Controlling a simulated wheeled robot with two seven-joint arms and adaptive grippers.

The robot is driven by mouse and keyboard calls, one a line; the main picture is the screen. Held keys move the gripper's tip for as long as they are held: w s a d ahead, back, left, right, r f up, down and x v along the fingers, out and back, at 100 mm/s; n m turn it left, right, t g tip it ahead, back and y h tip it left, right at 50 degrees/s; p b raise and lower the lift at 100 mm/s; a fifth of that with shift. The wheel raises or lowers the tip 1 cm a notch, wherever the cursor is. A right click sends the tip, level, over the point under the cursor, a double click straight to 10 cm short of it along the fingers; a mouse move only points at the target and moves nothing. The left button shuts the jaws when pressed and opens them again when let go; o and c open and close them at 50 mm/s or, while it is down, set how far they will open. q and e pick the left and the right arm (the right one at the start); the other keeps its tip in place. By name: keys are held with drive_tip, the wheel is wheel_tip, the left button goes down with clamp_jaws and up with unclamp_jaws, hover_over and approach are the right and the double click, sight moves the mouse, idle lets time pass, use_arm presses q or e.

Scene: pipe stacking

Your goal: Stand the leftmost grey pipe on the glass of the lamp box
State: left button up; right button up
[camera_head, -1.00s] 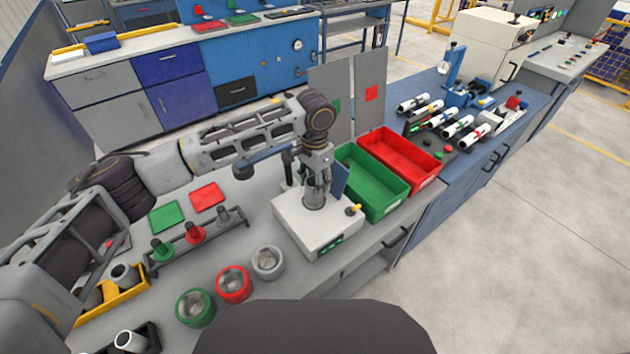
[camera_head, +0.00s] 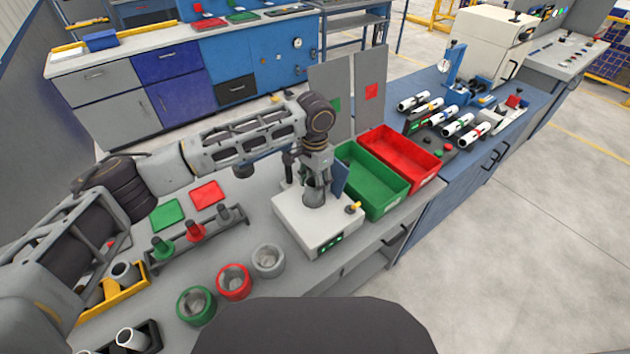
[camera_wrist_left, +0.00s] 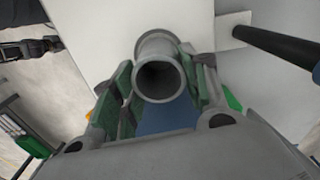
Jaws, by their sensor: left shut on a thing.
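A grey pipe (camera_wrist_left: 158,80) with a flanged end is upright between the two fingers of my left gripper (camera_head: 316,180). The gripper is shut on it, and the wrist view looks down into the pipe's open top. The lamp box (camera_head: 290,217) is white, with green lights on its front panel. The pipe's lower end is over or on the middle of the box top; I cannot tell whether it touches the glass, which the pipe and gripper hide. My right gripper is not in view.
A green bin (camera_head: 372,185) and a red bin (camera_head: 405,155) stand right of the box. Green (camera_head: 195,305), red (camera_head: 234,281) and grey (camera_head: 268,260) rings lie in front. A peg rack (camera_head: 200,240) and a yellow tray (camera_head: 125,283) are at left.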

use_arm(q)
drive_tip(key=o, duration=1.1)
drive_tip(key=shift+f, duration=0.1)
drive_tip(key=shift+r, duration=0.85)
wheel_tip(320, 180, up, 10)
drive_tip(key=shift+r, duration=0.2)
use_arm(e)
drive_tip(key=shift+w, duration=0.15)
use_arm(q)
drive_tip(key=shift+f, duration=0.1)
